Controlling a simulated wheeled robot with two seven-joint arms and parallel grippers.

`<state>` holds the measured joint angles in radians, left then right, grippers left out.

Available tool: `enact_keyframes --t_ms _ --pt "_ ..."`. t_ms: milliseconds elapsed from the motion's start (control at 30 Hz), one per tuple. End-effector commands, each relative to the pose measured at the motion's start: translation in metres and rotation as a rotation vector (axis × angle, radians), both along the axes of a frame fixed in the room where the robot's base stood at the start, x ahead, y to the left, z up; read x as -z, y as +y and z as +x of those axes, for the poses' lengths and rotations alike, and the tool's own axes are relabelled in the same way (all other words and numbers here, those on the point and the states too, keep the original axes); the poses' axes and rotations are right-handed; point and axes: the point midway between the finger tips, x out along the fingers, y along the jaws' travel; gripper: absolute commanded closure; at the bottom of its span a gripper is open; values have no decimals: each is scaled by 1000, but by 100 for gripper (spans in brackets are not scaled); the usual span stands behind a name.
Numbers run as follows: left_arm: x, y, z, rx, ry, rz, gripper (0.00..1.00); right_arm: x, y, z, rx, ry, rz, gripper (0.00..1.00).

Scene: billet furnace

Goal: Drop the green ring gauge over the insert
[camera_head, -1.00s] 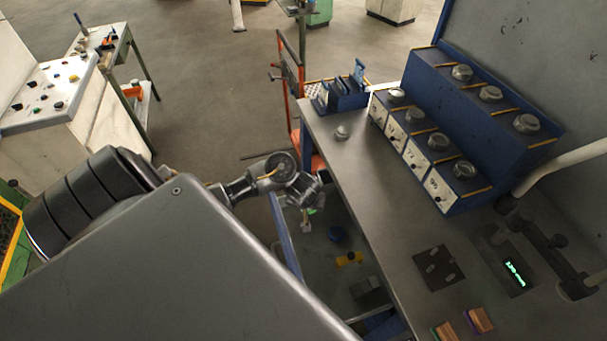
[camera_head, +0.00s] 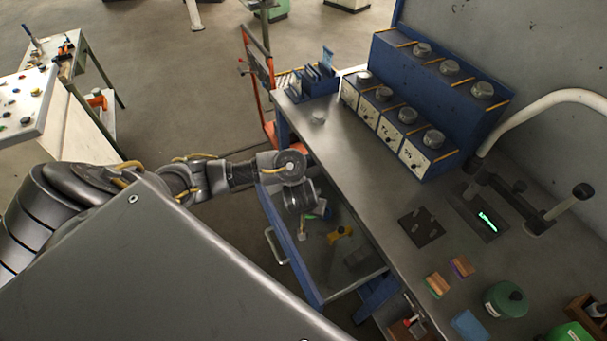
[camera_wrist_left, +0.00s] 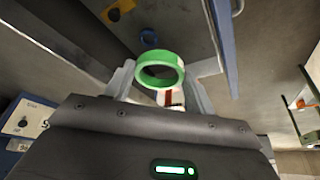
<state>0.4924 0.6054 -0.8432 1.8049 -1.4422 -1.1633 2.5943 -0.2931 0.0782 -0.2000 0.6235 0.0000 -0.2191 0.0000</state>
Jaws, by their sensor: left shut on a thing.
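The green ring gauge (camera_wrist_left: 162,69) is between the fingertips of my left gripper (camera_wrist_left: 165,78) in the left wrist view. The gripper is shut on it, and the ring's opening shows. In the head view my left wrist reaches over the open drawer (camera_head: 309,285) at the bench's left side. My left fingertips are small and mostly hidden there. A small metal piece (camera_head: 318,117) stands alone on the bench top; I cannot tell whether it is the insert. My right gripper is out of view.
The drawer holds a yellow part (camera_head: 340,233) and a blue ring (camera_wrist_left: 149,37). The blue rack (camera_head: 433,90) with several metal knobs stands at the back of the bench. A dark plate (camera_head: 421,228), wooden blocks (camera_head: 437,284) and a green round container (camera_head: 505,299) occupy the bench's near part.

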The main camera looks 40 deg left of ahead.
Motion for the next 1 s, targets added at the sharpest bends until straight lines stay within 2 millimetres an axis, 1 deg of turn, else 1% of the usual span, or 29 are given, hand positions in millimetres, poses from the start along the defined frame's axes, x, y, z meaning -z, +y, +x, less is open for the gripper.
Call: enact_keyframes --t_ms 33,133,200,267,467,633,767,833,900,1000 --pt "-4 -7 5 20 -10 -1 71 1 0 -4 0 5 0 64" --pt "-6 -14 6 41 -9 3 71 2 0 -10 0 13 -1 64" --pt "-9 -24 7 63 -10 -1 71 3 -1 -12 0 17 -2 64" --pt "-10 -30 7 81 -7 0 71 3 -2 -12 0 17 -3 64" --pt "-17 -56 8 159 -7 -1 71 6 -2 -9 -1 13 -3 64" --pt "-26 -88 5 273 -8 -1 71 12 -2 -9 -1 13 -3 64" --pt "-34 -115 -4 408 -6 -2 71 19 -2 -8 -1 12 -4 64" --pt "-38 -127 -13 505 -5 -3 71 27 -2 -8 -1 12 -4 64" --pt "-41 -132 -22 604 -5 -4 71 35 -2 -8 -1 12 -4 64" --pt "-45 -131 -33 736 -5 -3 71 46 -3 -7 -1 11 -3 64"
